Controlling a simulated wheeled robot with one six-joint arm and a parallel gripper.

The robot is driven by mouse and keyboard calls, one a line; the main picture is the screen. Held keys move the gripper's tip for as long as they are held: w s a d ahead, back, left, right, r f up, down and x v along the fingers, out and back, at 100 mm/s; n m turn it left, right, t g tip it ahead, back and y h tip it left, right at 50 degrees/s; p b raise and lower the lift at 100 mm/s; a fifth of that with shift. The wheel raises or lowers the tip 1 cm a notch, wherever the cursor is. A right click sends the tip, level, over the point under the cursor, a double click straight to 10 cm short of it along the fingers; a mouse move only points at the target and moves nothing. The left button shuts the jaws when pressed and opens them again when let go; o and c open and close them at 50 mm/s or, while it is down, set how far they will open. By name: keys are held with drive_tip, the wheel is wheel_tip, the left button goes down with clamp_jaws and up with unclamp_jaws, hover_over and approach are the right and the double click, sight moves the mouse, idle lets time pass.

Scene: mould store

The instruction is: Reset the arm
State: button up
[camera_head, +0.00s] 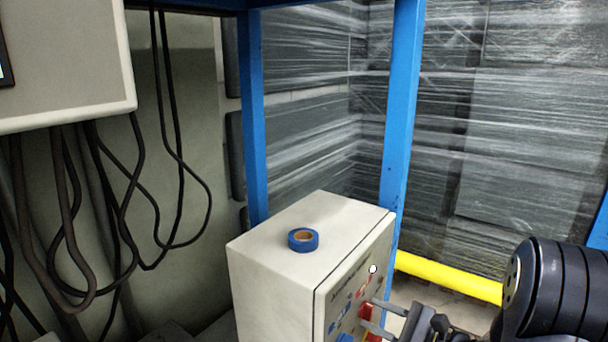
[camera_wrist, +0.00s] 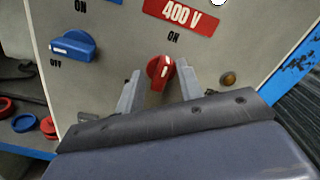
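My gripper (camera_head: 376,316) is in front of the control panel of the cream box (camera_head: 273,265). In the wrist view my gripper (camera_wrist: 158,67) has its two grey fingers spread, one on each side of a red knob (camera_wrist: 160,72). A narrow gap shows between the knob and each finger, so it looks open and not clamped. How deep the fingertips reach is hard to tell. The red knob (camera_head: 366,311) is partly hidden by the fingers in the head view. An "ON" mark and a red "400 V" label (camera_wrist: 181,14) are above it.
A blue knob (camera_wrist: 73,46) and an amber lamp (camera_wrist: 228,79) flank the red knob. A blue tape roll (camera_head: 303,240) lies on the box top. A blue post (camera_head: 401,120) and yellow rail (camera_head: 450,278) stand behind. Black cables (camera_head: 125,190) hang at left.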

drive_tip(key=n, duration=0.1)
drive_tip(key=n+b, duration=0.2)
drive_tip(key=n, duration=0.1)
drive_tip(key=shift+s+f, duration=0.1)
drive_tip(key=shift+f, duration=0.15)
drive_tip(key=v, duration=0.6)
drive_tip(key=shift+r, duration=0.2)
drive_tip(key=shift+s+f, duration=0.15)
